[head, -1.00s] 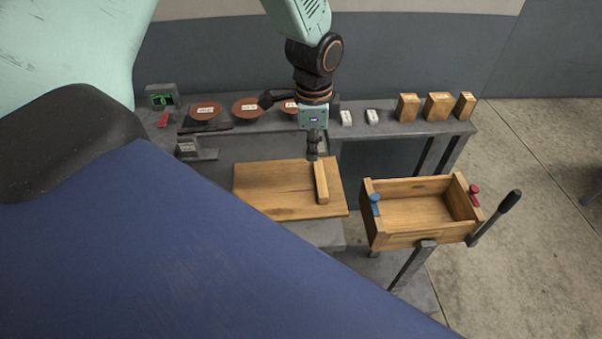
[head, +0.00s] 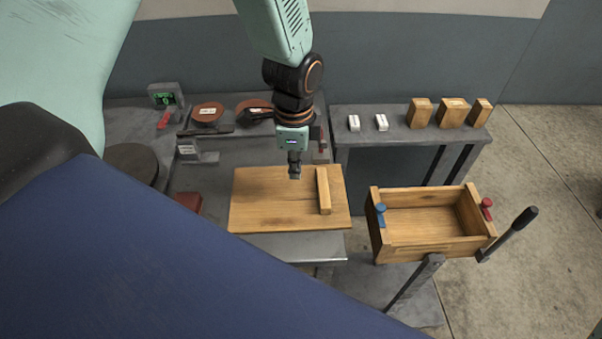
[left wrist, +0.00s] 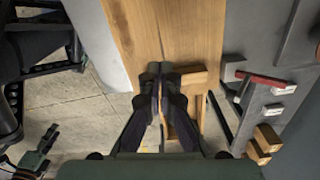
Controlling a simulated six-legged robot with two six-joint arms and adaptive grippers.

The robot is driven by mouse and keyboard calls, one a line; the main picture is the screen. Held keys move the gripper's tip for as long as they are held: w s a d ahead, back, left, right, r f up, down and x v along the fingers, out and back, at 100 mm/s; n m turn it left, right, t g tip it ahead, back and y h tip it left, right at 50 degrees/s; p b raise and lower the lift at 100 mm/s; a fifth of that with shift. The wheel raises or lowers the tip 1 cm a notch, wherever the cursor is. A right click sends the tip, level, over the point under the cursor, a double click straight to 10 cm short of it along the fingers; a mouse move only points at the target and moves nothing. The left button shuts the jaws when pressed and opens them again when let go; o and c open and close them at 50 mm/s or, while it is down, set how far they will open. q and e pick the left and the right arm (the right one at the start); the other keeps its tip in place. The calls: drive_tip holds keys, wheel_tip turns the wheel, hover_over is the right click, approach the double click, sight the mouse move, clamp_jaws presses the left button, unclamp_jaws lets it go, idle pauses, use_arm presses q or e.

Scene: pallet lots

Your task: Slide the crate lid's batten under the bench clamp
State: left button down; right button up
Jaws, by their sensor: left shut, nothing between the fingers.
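The wooden crate lid (head: 265,207) lies flat on the grey bench. Its raised batten (head: 323,192) is near its right edge. My left gripper (head: 294,174) is shut and empty, left of the batten in the head view. The left wrist view shows its fingertips (left wrist: 160,70) over the lid board (left wrist: 165,30), close by one end of the batten (left wrist: 187,78). What looks like my right gripper (left wrist: 48,140) shows small and dark in the wrist view.
An open wooden crate (head: 430,243) with blue and red knobs stands right of the lid, with a black-handled lever (head: 512,232) beside it. Wooden blocks (head: 452,112) and small white blocks (head: 368,123) sit on the back bench. Reddish discs (head: 207,112) lie back left.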

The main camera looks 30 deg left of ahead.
sight(313, 203)
use_arm(q)
drive_tip(key=f, duration=0.8)
drive_tip(key=shift+s+a+f, duration=0.1)
drive_tip(key=shift+s+a, duration=0.05)
drive_tip(key=shift+a, duration=0.1)
drive_tip(key=d, duration=0.1)
drive_tip(key=w+d, duration=0.1)
drive_tip(key=d, duration=0.1)
drive_tip(key=shift+d, duration=0.1)
drive_tip(key=shift+w+d, duration=0.15)
drive_tip(key=shift+d, duration=0.15)
drive_tip(key=shift+w+f, duration=0.2)
drive_tip(key=shift+w, duration=0.05)
use_arm(e)
drive_tip(key=shift+s+a+r, duration=0.15)
drive_tip(key=shift+s+r, duration=0.05)
use_arm(q)
drive_tip(key=shift+s+d+r, duration=0.1)
drive_tip(key=shift+d, duration=0.05)
use_arm(e)
drive_tip(key=shift+s, duration=0.1)
